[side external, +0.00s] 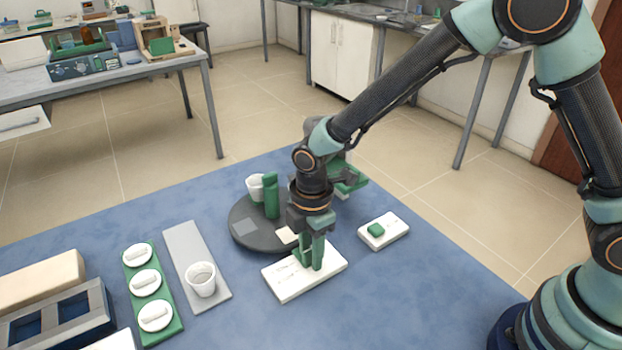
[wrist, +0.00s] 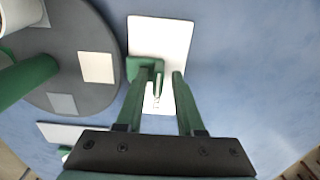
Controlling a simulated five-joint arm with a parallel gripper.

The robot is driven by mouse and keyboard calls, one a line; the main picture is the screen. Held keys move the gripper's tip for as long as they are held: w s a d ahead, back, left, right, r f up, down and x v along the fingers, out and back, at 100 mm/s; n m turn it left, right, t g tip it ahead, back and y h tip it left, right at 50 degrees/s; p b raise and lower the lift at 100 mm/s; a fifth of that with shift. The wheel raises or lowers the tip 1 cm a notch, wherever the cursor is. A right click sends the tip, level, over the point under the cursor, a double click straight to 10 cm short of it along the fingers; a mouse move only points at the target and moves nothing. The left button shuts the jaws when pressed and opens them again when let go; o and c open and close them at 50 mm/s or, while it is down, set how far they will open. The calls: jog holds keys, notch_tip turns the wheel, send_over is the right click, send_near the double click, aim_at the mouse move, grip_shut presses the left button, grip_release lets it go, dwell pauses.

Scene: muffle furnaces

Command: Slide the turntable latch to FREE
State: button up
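The white latch plate (side external: 290,284) lies on the blue table in front of the round dark turntable (side external: 247,238); it also shows in the wrist view (wrist: 172,35). A green latch block (wrist: 134,68) sits on the plate, on its turntable side in the wrist view. My gripper (side external: 312,268) is low over the plate, pointing down. In the wrist view my gripper (wrist: 167,70) has a narrow gap between its green fingers, with white plate showing through. The left finger overlaps the green block; I cannot tell whether they touch. The plate's lettering is too small to read.
A green post (side external: 271,196) and a white cup (side external: 255,188) stand on the turntable. A white pad with a green button (side external: 375,230) is to the right. A grey strip (side external: 182,243) with a white cup (side external: 201,280) and a green tray (side external: 171,319) of white lids are left.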

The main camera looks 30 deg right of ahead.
jog(key=shift+s+r, duration=0.1)
jog(key=shift+r, duration=2.95)
jog(key=shift+d+r, duration=0.15)
jog(key=s+d+r+m+t, duration=0.2)
jog(key=s+d+r+m, duration=0.2)
jog(key=d+r+m, duration=0.4)
jog(key=s+d+r+m+t, duration=0.3)
jog(key=d+r+m, duration=0.4)
jog(key=d+m, duration=0.3)
jog(key=shift+s+d+r, duration=0.35)
jog(key=shift+s+d, duration=0.25)
jog(key=shift+d, duration=0.3)
